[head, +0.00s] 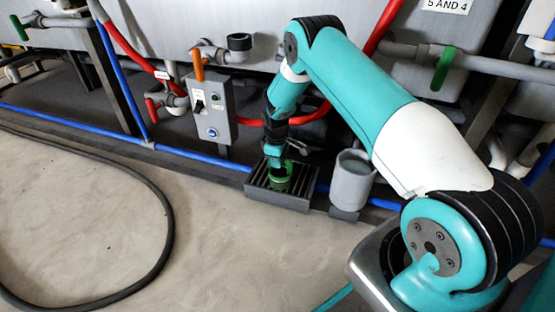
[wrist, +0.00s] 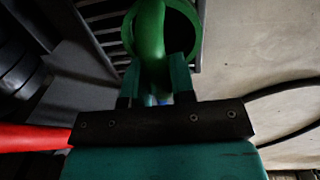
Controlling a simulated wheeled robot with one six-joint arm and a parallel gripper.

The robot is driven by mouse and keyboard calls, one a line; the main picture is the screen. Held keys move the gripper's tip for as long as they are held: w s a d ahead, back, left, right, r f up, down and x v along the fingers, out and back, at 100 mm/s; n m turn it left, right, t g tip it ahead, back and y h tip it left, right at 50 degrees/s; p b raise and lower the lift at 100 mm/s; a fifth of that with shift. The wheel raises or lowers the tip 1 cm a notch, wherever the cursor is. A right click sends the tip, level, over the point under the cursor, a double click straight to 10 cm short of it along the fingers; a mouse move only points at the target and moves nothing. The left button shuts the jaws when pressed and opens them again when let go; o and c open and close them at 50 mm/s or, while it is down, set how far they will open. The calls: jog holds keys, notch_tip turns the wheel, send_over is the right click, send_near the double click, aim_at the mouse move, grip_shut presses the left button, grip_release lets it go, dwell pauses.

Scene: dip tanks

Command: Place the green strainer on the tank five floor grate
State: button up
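The green strainer (head: 281,180) is at the dark slatted floor grate (head: 262,194) in the head view. It looks upright, at or just above the slats; I cannot tell whether its base touches them. In the wrist view the strainer's round rim and handle (wrist: 152,35) fill the top middle, with grate slats (wrist: 103,22) beside it. My gripper (head: 276,160) is directly above the strainer in the head view. In the wrist view its two fingers (wrist: 156,75) sit on either side of the green handle and appear closed on it. The fingertips are partly hidden by the handle.
A grey cylindrical container (head: 351,182) stands just right of the grate. A grey control box (head: 210,108) and a blue pipe (head: 200,157) lie behind left. A red hose (head: 310,117) runs behind my gripper. A black hose (head: 165,230) curves over otherwise open floor at left.

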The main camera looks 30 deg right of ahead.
jog(key=o, duration=0.3)
notch_tip(320, 180, up, 12)
jog(key=p, duration=0.8)
jog(key=s+a+r+y, duration=0.1)
jog(key=s+a+r, duration=0.4)
jog(key=a+r, duration=0.45)
jog(key=s+a+r+y, duration=0.2)
jog(key=s+a+r, duration=0.35)
jog(key=r, duration=0.65)
jog(key=s+a+r, duration=0.3)
jog(key=s, duration=0.5)
jog(key=s+a+r+y, duration=0.1)
jog(key=s+a+r, duration=0.2)
jog(key=s, duration=0.5)
jog(key=s+a+r+y, duration=0.1)
jog(key=s+a+r, duration=0.2)
jog(key=s, duration=0.5)
jog(key=shift+s+r+m, duration=0.3)
jog(key=shift+s+r, duration=0.05)
jog(key=shift+r, duration=0.45)
jog(key=shift+r, duration=0.1)
